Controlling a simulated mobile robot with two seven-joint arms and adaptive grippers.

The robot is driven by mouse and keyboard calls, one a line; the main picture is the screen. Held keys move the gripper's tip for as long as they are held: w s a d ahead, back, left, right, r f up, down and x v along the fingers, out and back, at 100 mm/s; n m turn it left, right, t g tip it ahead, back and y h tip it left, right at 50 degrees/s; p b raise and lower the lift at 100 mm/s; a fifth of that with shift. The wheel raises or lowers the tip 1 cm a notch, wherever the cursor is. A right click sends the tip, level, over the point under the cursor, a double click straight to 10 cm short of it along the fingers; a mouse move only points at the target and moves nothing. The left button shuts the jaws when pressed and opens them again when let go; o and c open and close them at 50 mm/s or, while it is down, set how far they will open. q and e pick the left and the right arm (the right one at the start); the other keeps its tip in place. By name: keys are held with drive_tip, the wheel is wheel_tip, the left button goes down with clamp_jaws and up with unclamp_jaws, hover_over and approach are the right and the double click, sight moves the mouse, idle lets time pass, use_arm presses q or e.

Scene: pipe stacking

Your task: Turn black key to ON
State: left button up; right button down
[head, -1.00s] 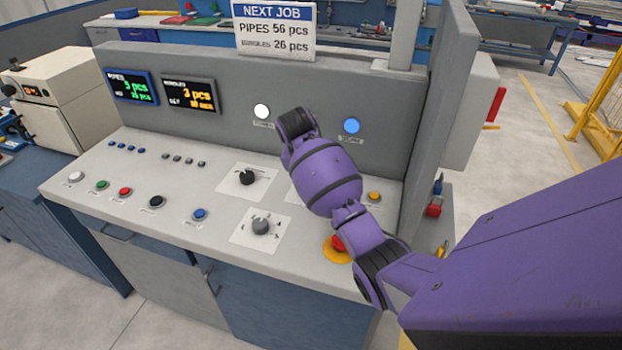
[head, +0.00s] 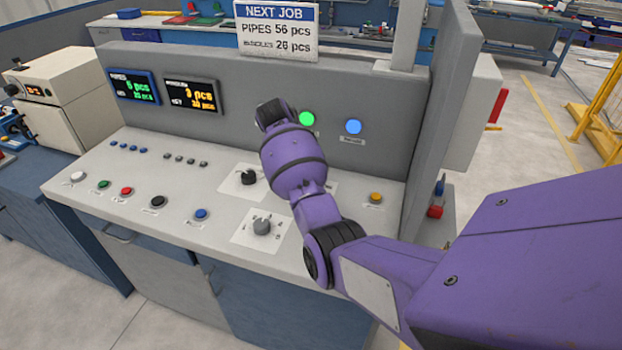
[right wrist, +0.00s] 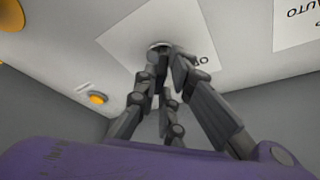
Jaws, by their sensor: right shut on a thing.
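The black key sits at a white plate (right wrist: 122,38) in the right wrist view, but it is mostly hidden between my fingers. A pale round rim (right wrist: 159,43) of its switch shows at the fingertips. A label beside it is partly covered and upside down. My right gripper (right wrist: 167,60) is shut on the key, with its fingers pointing at the panel. In the head view, my right wrist and hand hide the key, and only an edge of its plate (head: 327,187) shows. My left gripper is not in view.
On the sloped console, a black knob (head: 248,177) and a grey knob (head: 262,226) stand left of my arm. A yellow button (head: 376,197) is to its right. A green lamp (head: 307,118) and a blue lamp (head: 353,126) glow on the upright panel. The left side is clear of my arms.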

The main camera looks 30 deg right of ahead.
idle(0.5)
drive_tip(key=c, duration=1.9)
unclamp_jaws()
drive_tip(key=shift+o, duration=0.2)
drive_tip(key=shift+r, duration=0.1)
drive_tip(key=v, duration=1.2)
drive_tip(key=shift+w, duration=0.15)
drive_tip(key=shift+a, duration=0.1)
